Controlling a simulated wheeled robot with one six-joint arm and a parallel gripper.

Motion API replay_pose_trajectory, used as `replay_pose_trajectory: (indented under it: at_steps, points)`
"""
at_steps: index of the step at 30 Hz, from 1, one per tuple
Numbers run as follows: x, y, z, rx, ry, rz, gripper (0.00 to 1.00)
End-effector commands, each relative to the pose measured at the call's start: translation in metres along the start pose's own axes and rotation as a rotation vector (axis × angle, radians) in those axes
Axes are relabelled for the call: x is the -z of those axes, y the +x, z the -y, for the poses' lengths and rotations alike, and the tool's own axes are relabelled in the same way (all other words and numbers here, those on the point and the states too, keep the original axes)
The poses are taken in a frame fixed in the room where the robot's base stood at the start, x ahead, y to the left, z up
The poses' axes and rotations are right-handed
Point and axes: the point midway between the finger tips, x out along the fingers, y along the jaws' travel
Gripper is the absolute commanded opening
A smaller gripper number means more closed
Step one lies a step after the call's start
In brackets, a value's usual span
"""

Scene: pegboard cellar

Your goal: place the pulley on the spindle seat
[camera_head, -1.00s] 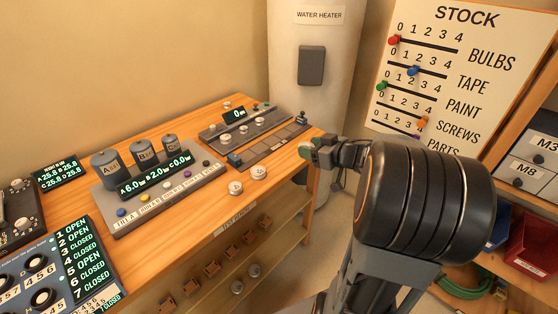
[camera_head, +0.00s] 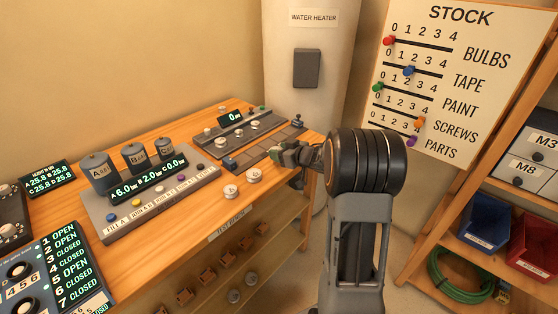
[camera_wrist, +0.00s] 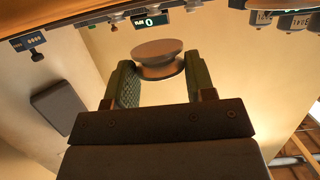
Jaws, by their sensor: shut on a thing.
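In the wrist view a grey pulley (camera_wrist: 158,52) with a wide flat rim sits between the two green finger pads of my gripper (camera_wrist: 160,82), which is shut on it. In the head view my gripper (camera_head: 284,155) is at the right end of the wooden bench, beside a low grey rail unit (camera_head: 248,158) with square pads and small posts. I cannot tell which part is the spindle seat. A strip with a "0" display (camera_head: 231,118) and several pale round knobs lies behind the rail unit.
Two loose white discs (camera_head: 254,175) (camera_head: 231,191) lie near the bench's front edge. A panel with three labelled grey cylinders (camera_head: 135,160) stands to the left. The water heater (camera_head: 312,60) rises behind the bench. A shelf with blue and red bins (camera_head: 532,243) stands at right.

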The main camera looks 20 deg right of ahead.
Motion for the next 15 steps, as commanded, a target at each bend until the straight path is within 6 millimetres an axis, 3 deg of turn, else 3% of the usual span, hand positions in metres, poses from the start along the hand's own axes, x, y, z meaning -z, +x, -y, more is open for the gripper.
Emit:
replay_pose_trajectory:
  at_steps: [3,9,15]
  points:
    - [-0.010,0.013,-0.001,0.002,0.001,0.002,0.26]
    - [-0.029,0.017,-0.002,0.000,0.003,0.002,0.26]
    - [-0.032,0.017,-0.002,0.000,0.000,0.001,0.26]
